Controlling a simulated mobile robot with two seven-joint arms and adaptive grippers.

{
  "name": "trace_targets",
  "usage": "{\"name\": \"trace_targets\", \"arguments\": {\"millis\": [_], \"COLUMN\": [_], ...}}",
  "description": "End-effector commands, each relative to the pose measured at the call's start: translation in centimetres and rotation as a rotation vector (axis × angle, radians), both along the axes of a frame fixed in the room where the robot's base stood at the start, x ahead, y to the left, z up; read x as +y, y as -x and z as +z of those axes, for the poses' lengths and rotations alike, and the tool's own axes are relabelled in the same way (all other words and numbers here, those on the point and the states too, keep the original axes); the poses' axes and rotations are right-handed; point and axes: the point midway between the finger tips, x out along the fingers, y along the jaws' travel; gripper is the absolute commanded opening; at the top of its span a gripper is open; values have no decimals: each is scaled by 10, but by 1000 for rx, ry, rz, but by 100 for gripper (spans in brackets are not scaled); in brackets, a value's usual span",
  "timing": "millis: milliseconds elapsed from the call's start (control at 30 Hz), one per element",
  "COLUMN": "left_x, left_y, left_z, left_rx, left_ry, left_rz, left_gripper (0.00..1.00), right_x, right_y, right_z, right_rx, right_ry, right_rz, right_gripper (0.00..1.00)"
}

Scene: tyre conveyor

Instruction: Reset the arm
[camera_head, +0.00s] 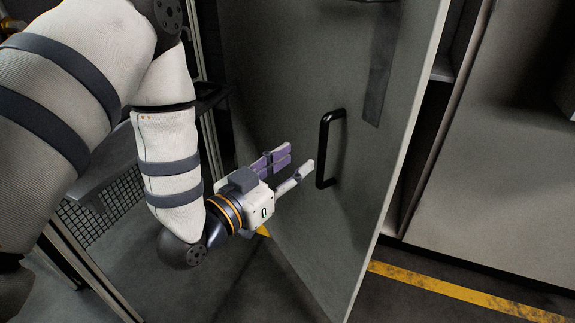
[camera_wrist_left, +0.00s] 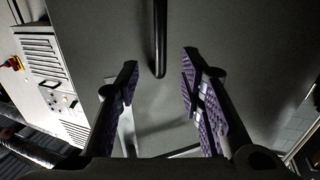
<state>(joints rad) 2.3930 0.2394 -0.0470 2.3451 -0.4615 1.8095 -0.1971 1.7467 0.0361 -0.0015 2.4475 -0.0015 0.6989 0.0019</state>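My left arm comes in from the left in the head view, and its left gripper (camera_head: 299,158) is near the black handle (camera_head: 324,150) of a grey door (camera_head: 275,85). The left wrist view shows the left gripper (camera_wrist_left: 158,75) open, with its two purple-padded fingers wide apart and nothing between the pads. The handle (camera_wrist_left: 160,35) shows beyond the fingertips, apart from them. The door stands swung open. My right gripper is in neither view.
A dark cabinet opening (camera_head: 420,150) with a shelf lies right of the door edge, next to a grey panel (camera_head: 510,140). A yellow line (camera_head: 460,291) runs along the dark floor. A metal frame with mesh (camera_head: 100,215) stands at left, behind my arm.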

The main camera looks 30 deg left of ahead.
Motion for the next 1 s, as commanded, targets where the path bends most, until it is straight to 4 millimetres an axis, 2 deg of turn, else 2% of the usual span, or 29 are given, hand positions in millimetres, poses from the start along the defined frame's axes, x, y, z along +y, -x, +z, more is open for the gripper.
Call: {"name": "trace_targets", "arguments": {"millis": [167, 567, 667, 767, 800, 833, 867, 900, 967, 1000], "left_x": [3, 3, 0, -4, -4, -4, -4, -3, 0, 2], "left_y": [15, 15, 23, 54, 78, 97, 119, 151, 202, 238], "left_z": [0, 0, -24, -91, -123, -146, -166, -191, -220, -234], "left_rx": [0, 3, 100, 377, 522, 630, 736, 877, 1083, 1212], "left_ry": [2, 1, -11, -41, -56, -65, -74, -84, -100, -112], "left_rz": [1, 0, -2, 3, 10, 17, 24, 38, 61, 79], "left_gripper": [35, 35, 35, 35, 35, 35, 35, 35, 35, 35], "right_x": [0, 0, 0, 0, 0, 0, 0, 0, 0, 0], "right_y": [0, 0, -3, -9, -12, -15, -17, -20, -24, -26], "right_z": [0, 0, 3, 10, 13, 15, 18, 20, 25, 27], "right_rx": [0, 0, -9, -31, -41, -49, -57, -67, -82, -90], "right_ry": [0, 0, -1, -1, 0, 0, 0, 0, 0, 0], "right_rz": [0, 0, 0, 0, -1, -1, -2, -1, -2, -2], "right_gripper": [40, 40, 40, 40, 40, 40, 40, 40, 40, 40]}}
